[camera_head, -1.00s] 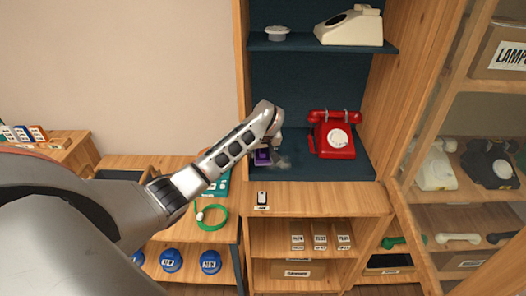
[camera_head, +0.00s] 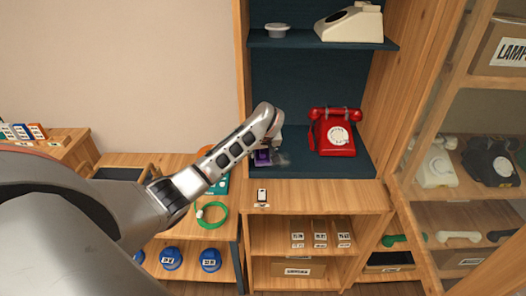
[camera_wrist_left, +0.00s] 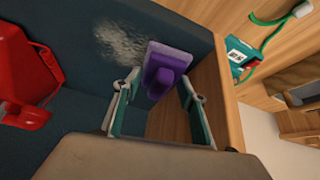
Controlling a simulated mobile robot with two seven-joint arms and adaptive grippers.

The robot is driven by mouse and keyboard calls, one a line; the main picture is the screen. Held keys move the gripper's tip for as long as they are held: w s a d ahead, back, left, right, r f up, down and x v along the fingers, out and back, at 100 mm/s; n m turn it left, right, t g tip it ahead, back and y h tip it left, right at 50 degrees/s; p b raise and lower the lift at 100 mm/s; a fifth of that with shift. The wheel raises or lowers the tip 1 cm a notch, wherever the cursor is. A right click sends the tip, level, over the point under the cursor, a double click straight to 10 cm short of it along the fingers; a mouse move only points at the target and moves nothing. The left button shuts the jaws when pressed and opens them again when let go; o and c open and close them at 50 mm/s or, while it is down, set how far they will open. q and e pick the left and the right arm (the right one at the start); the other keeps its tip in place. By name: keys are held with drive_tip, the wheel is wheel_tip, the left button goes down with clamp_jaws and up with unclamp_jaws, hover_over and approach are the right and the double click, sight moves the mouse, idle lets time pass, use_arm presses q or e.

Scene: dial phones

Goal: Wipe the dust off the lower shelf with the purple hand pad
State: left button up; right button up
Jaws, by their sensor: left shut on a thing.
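The purple hand pad (camera_head: 262,157) is at the left end of the dark blue lower shelf (camera_head: 310,170). My left gripper (camera_wrist_left: 158,88) is shut on the pad's raised grip, as the left wrist view shows the pad (camera_wrist_left: 166,56) between its fingers. In the head view my left forearm and wrist partly hide the pad. A pale grey patch of dust (camera_wrist_left: 122,42) lies on the shelf beside the pad; it also shows faintly in the head view (camera_head: 283,160). I cannot tell whether the pad presses on the shelf. My right gripper is not in view.
A red dial phone (camera_head: 334,133) stands on the lower shelf, right of the dust. The cabinet's left side wall is close beside the pad. The upper shelf (camera_head: 300,42) holds a cream phone (camera_head: 350,25) and a small white dish (camera_head: 277,32).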

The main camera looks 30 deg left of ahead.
use_arm(q)
drive_tip(key=shift+s+a+f, duration=0.35)
drive_tip(key=shift+a+f, duration=0.15)
drive_tip(key=shift+f, duration=0.05)
drive_tip(key=shift+w+d, duration=0.1)
drive_tip(key=shift+w+d+p, duration=0.15)
drive_tip(key=shift+w+d, duration=0.35)
drive_tip(key=shift+d, duration=0.3)
drive_tip(key=shift+w+d+p, duration=0.15)
drive_tip(key=shift+w+d, duration=0.3)
drive_tip(key=shift+d, duration=0.35)
drive_tip(key=shift+w+d+r, duration=0.15)
drive_tip(key=shift+w+d, duration=0.55)
drive_tip(key=shift+d, duration=0.4)
drive_tip(key=shift+w+d+r, duration=0.15)
drive_tip(key=shift+w+d, duration=0.5)
drive_tip(key=shift+d, duration=0.4)
drive_tip(key=shift+w+d+r, duration=0.15)
drive_tip(key=shift+w+d, duration=0.55)
drive_tip(key=shift+d, duration=0.4)
